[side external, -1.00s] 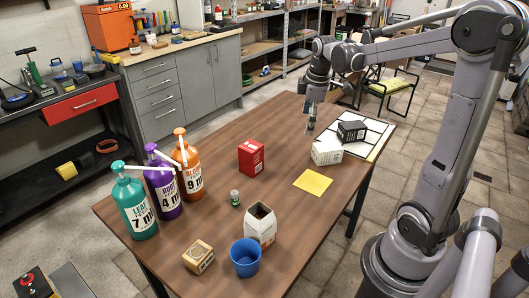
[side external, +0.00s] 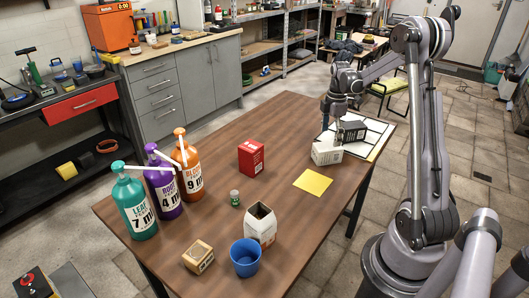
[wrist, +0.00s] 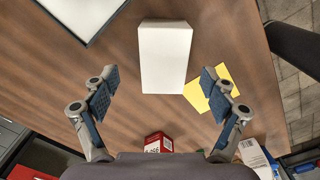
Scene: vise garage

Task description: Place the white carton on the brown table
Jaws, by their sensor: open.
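The white carton (side external: 326,154) lies on the brown table (side external: 205,255) near its far right end, beside the black-rimmed white panel. My gripper (side external: 334,122) is at the far side of the carton, pointing down. In the wrist view my gripper (wrist: 160,84) is open and empty, with its fingers apart. The carton appears beyond and between the fingertips, with no visible contact. A second white carton, with an open top (side external: 261,222), stands near the table's front edge.
A black box (side external: 352,132) is on the white panel (side external: 376,138), close to my gripper. A yellow sheet (side external: 313,182) and a red box (side external: 251,158) are near the white carton. Several pump bottles (side external: 163,185), a blue cup (side external: 245,257) and a wooden block (side external: 198,257) are farther off.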

